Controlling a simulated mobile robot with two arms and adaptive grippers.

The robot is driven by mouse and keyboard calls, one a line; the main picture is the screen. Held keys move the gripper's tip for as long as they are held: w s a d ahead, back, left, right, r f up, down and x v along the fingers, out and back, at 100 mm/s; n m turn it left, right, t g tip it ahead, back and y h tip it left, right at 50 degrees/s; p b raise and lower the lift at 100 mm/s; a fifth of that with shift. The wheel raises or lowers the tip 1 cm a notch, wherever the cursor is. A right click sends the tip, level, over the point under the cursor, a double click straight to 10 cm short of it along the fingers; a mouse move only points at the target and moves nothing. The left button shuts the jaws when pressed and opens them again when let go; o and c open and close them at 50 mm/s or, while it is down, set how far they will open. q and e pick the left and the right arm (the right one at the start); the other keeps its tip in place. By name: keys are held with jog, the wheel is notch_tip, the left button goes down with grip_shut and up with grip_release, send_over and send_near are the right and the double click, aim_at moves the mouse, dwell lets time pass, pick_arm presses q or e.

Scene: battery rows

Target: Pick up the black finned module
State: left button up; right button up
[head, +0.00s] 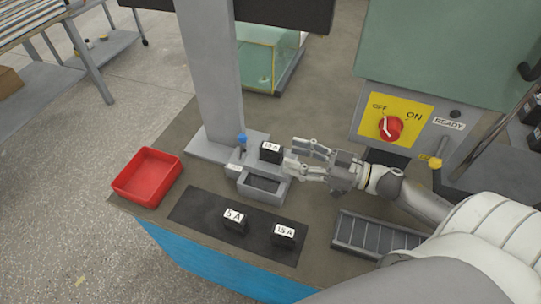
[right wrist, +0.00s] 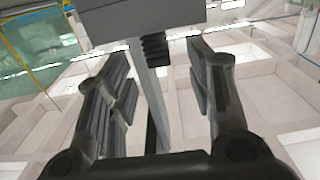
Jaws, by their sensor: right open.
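Several small black modules with white labelled tops show in the head view. The 10 A one (head: 270,152) sits in a grey fixture (head: 262,197) at the foot of the grey post. The 5 A one (head: 234,220) and the 15 A one (head: 283,235) stand on a black mat (head: 195,209). Fins are too small to make out there. My right gripper (head: 296,154) is open, its fingers pointing left, just right of the 10 A module. In the right wrist view a black ribbed piece (right wrist: 155,48) shows beyond the open fingers (right wrist: 160,95). My left gripper is not seen.
A red tray (head: 148,177) stands at the table's left. The grey post (head: 211,75) rises behind the fixture. A green machine with a red switch (head: 390,127) stands back right. A grey slotted rack (head: 376,236) lies front right, under my right arm.

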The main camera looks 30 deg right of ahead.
aim_at(282, 152)
jog(key=shift+x, duration=0.8)
jog(key=shift+w+a, duration=0.2)
jog(key=shift+w, duration=0.15)
jog(key=x, duration=0.3)
jog(key=shift+w+r, duration=0.15)
jog(key=shift+w+a, duration=0.5)
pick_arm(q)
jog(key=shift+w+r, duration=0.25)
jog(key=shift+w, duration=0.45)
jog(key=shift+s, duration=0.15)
pick_arm(e)
grip_shut()
